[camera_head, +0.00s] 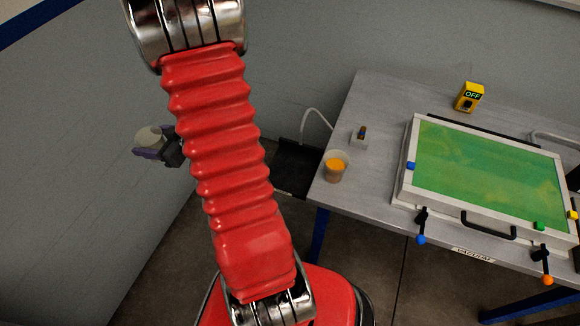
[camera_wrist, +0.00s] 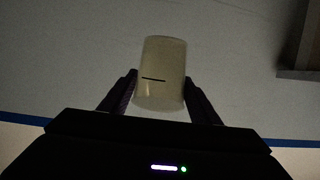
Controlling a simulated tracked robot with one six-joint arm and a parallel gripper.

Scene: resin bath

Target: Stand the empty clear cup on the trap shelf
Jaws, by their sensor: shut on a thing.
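My gripper (camera_head: 155,148) is at the left, in front of the grey wall and well away from the table. It is shut on a clear, cloudy-looking cup (camera_head: 149,136). In the wrist view the cup (camera_wrist: 163,60) sits between the two fingers, with a short black line on its side and no contents that I can see. A dark, low shelf (camera_head: 291,160) beside the table's left edge looks like the trap shelf. My red arm hides part of its left side, and it shows no cup on it.
The grey table (camera_head: 375,200) carries a cup with orange contents (camera_head: 335,168) near its left edge, a small valve block (camera_head: 359,137), a framed green panel (camera_head: 487,165) with clamps, and a yellow OFF switch (camera_head: 469,97). A pale hose (camera_head: 312,112) arches down towards the dark shelf.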

